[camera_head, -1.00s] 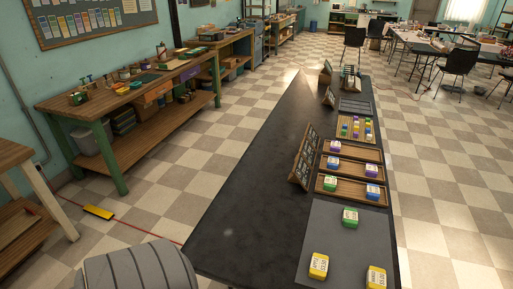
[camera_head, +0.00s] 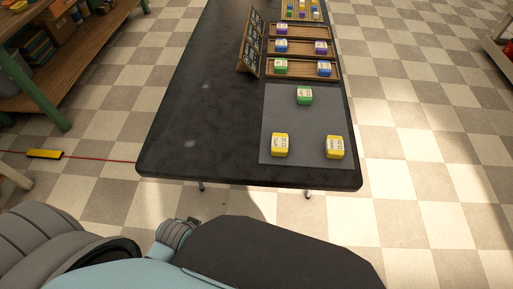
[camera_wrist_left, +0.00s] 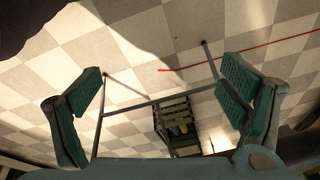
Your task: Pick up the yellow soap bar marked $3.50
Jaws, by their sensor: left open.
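Two yellow soap bars lie on a grey mat (camera_head: 307,152) at the near end of the black table: a left yellow bar (camera_head: 281,145) and a right yellow bar (camera_head: 335,147). Both carry white labels whose prices are too small to read. A green soap bar (camera_head: 304,95) lies behind them on the mat. My left gripper (camera_wrist_left: 165,95) is open and empty in the left wrist view, with checkered floor and thin metal legs between and beyond its fingers. No soap shows there. My right gripper is not in view.
Wooden trays (camera_head: 300,48) with green, blue and purple soaps stand behind the mat, beside an upright dark board (camera_head: 251,40). The table's left part (camera_head: 200,120) is bare. A yellow object (camera_head: 44,154) lies on the floor at left.

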